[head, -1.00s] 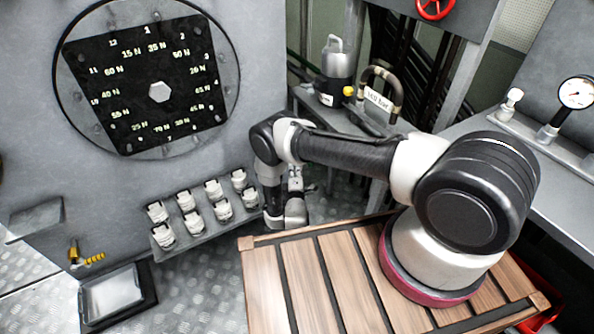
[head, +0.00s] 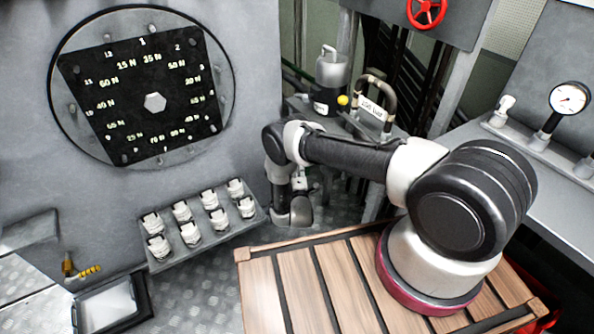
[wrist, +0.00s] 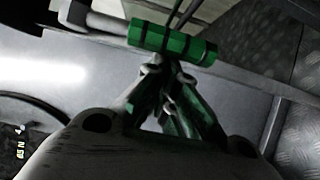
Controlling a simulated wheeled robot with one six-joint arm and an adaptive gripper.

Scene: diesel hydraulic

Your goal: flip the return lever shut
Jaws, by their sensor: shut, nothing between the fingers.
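In the wrist view a green cylindrical grip (wrist: 172,42) with dark bands lies crosswise just beyond my fingertips. It looks like the handle of the return lever, but its pivot and full shape are not clear. My gripper (wrist: 168,76) is shut and empty, its fingertips close below the grip. I cannot tell whether they touch it. In the head view my gripper is mostly hidden behind my own wrist, and no green grip can be made out there.
A tray of several white fittings (head: 196,257) projects from the panel left of my wrist. A dial plate (head: 205,147) is above it. A bent hose with a pressure label (head: 371,108) and a grey canister (head: 331,72) stand behind my arm. A wooden slatted deck (head: 287,285) lies in front.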

